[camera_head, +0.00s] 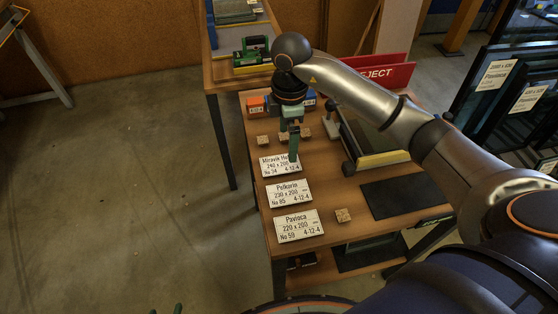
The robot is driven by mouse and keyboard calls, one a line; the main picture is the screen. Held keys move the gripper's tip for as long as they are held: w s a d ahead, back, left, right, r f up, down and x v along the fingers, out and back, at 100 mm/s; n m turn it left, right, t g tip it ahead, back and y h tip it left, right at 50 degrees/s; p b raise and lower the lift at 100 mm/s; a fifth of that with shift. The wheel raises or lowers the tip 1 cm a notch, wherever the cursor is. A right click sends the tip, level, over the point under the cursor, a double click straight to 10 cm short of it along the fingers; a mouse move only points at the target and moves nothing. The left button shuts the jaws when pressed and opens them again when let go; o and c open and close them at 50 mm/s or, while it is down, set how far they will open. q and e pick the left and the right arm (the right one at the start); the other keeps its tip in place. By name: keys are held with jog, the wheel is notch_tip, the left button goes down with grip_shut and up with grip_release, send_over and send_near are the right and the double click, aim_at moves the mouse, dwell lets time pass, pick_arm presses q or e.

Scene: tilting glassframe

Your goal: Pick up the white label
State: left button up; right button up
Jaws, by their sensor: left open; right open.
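Three white labels with black print lie in a column on the wooden table's left side. The far one, "Miravik" (272,168), reads 240 x 200. The middle one, "Pelkarin" (290,195), reads 230 x 200. The near one, "Pavinca" (298,226), reads 220 x 200. My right gripper (290,142) has green fingers, is open and empty, and points down over the far label. It hides part of that label's print; I cannot tell whether it touches. Only the green fingertips of my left gripper (166,310) show at the bottom edge, away from the labels.
Small wooden blocks stand on the table (330,180), one (343,215) beside the near label. A dark pad (405,195) lies to the right, with a framed glass piece (375,140) behind it. A red reject bin (385,73) stands at the back. Floor at left is clear.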

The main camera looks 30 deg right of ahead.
aim_at(284, 163)
jog(key=f, duration=0.7)
jog(key=shift+w+a+f, duration=0.3)
jog(key=shift+f, duration=0.05)
jog(key=c, duration=1.2)
